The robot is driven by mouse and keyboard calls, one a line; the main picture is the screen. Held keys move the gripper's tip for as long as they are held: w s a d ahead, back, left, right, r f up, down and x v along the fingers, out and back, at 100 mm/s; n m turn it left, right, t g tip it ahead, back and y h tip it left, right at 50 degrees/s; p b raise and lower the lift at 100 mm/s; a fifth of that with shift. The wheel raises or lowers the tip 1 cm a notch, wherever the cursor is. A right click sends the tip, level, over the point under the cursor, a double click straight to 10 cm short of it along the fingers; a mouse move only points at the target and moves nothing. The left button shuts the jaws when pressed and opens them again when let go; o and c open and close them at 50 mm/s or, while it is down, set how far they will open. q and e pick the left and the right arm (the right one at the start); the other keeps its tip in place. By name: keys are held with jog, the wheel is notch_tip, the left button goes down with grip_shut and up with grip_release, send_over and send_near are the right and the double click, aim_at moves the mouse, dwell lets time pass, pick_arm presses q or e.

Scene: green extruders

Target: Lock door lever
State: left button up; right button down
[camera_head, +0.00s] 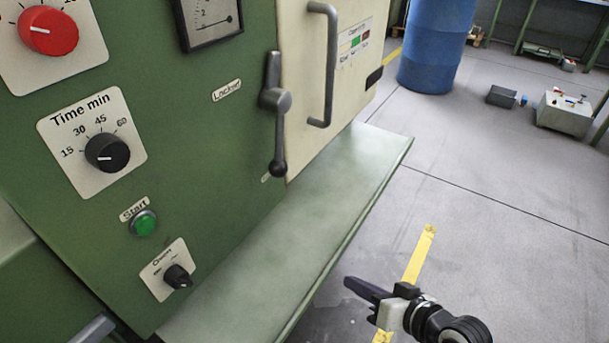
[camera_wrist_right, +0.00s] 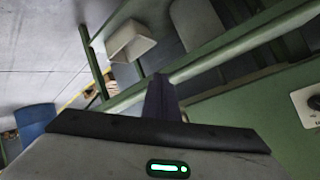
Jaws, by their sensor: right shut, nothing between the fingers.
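The door lever (camera_head: 276,120) is a dark grey handle on the green machine front, close to the edge of the cream door (camera_head: 318,90). It stands near vertical, with its ball-ended arm pointing down. A "Locked" label (camera_head: 227,91) is up and left of it; a second small label beside its lower end is mostly hidden. My right gripper (camera_head: 352,286) is shut and empty, low and to the right of the lever, out past the green ledge. In the right wrist view its dark fingers (camera_wrist_right: 158,98) are together, and the lever is not visible. My left gripper is not in view.
The green ledge (camera_head: 290,245) juts out below the lever. A grey bar handle (camera_head: 328,65) is fixed on the cream door. Knobs and a green start button (camera_head: 144,223) sit left. A blue barrel (camera_head: 437,45) stands behind on the floor.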

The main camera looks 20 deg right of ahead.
jog(key=w+d+r+m+t+y+b, duration=0.1)
jog(key=w+r+m+t+y+b, duration=0.1)
jog(key=r, duration=1)
jog(key=w+d+r+m+t+y+b, duration=0.1)
jog(key=w+r+m+y+b, duration=0.2)
jog(key=r, duration=0.9)
jog(key=w+y, duration=0.1)
jog(key=w, duration=0.1)
jog(key=shift+w+d+t, duration=0.3)
jog(key=shift+t, duration=0.1)
jog(key=w+a+f+p, duration=0.1)
jog(key=w+a+p, duration=0.2)
jog(key=w+a, duration=0.4)
jog(key=shift+a, duration=1.15)
